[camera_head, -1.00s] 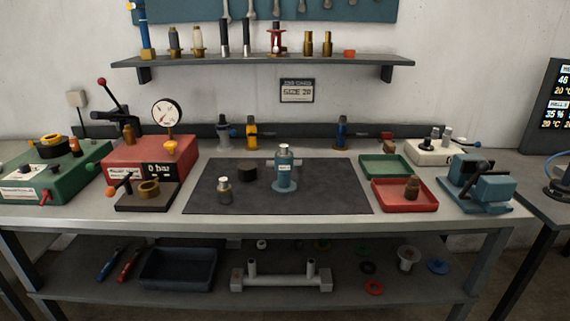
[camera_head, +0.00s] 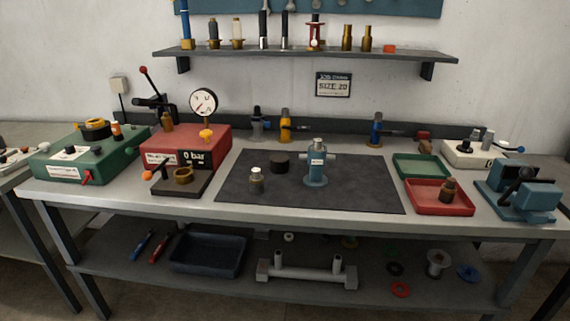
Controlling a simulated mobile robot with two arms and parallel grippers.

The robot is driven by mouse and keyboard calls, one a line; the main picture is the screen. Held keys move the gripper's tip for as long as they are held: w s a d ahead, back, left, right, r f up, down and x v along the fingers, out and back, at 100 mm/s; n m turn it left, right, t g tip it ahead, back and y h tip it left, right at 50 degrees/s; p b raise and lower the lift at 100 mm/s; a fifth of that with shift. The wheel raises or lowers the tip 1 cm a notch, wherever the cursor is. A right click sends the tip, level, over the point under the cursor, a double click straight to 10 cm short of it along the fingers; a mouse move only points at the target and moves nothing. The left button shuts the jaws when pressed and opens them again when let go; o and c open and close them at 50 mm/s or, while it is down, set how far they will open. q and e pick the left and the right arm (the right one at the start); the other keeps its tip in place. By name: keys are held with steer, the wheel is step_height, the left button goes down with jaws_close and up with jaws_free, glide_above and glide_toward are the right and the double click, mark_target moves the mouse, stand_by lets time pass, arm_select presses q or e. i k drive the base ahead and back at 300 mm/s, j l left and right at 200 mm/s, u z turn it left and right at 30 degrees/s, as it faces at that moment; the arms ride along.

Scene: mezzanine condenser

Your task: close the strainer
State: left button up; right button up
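A blue-grey valve-like body with a silvery top and a small white label, which looks like the strainer (camera_head: 317,168), stands upright on the dark mat (camera_head: 350,197) on the bench. A black round cap-like part (camera_head: 280,161) lies on the mat to its left. A small metal cylinder with a pale top (camera_head: 256,180) stands nearer the front left of the mat. I cannot tell whether either part belongs to the strainer. Neither of my grippers is in view.
A red gauge box (camera_head: 190,148) and a green box (camera_head: 80,160) stand left. A green tray (camera_head: 420,167), a red tray (camera_head: 440,199) with a brown fitting, and a blue vise (camera_head: 525,195) are right. The mat's front is clear.

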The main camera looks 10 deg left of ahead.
mark_target(316, 160)
steer(key=i+j+z, duration=0.8)
steer(key=j, duration=0.25)
steer(key=j+z, duration=0.25)
steer(key=j, duration=0.15)
